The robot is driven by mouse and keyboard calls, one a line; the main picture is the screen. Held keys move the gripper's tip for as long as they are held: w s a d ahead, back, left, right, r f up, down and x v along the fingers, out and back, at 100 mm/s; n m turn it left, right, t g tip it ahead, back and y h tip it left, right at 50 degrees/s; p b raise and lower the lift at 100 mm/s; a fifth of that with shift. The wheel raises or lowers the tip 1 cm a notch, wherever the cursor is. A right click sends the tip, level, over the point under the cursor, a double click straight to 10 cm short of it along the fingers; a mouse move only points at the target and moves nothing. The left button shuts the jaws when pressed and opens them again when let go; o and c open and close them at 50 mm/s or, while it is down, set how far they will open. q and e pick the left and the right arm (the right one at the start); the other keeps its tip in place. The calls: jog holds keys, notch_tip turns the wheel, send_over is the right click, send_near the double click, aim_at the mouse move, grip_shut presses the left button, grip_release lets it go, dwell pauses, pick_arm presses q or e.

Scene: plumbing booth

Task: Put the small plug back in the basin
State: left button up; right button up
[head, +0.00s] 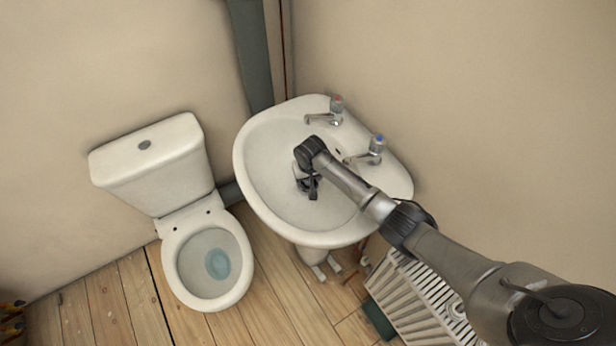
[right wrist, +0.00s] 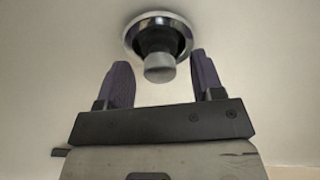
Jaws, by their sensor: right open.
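The white basin (head: 265,165) is on the wall with my right gripper (head: 308,188) reaching down into its bowl. In the right wrist view, the chrome drain ring (right wrist: 132,36) is in the basin floor. The small plug (right wrist: 158,66), dark with a light grey knob, is at the drain opening. I cannot tell how deep it sits. My right gripper (right wrist: 162,74) is open, its two purple-grey fingers on either side of the knob and apart from it. In the head view the plug and drain are hidden by the gripper. My left gripper is not in view.
A tap with a red top (head: 330,110) and one with a blue top (head: 370,150) stand on the basin's back rim, close to my right arm. A toilet (head: 190,215) stands to the left. A slatted white rack-like object (head: 415,300) is on the floor below my arm.

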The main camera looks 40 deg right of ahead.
notch_tip(320, 180, up, 14)
jog(key=s+p, duration=0.2)
jog(key=p, duration=0.3)
jog(key=shift+a+f, duration=0.15)
jog(key=shift+a, duration=0.3)
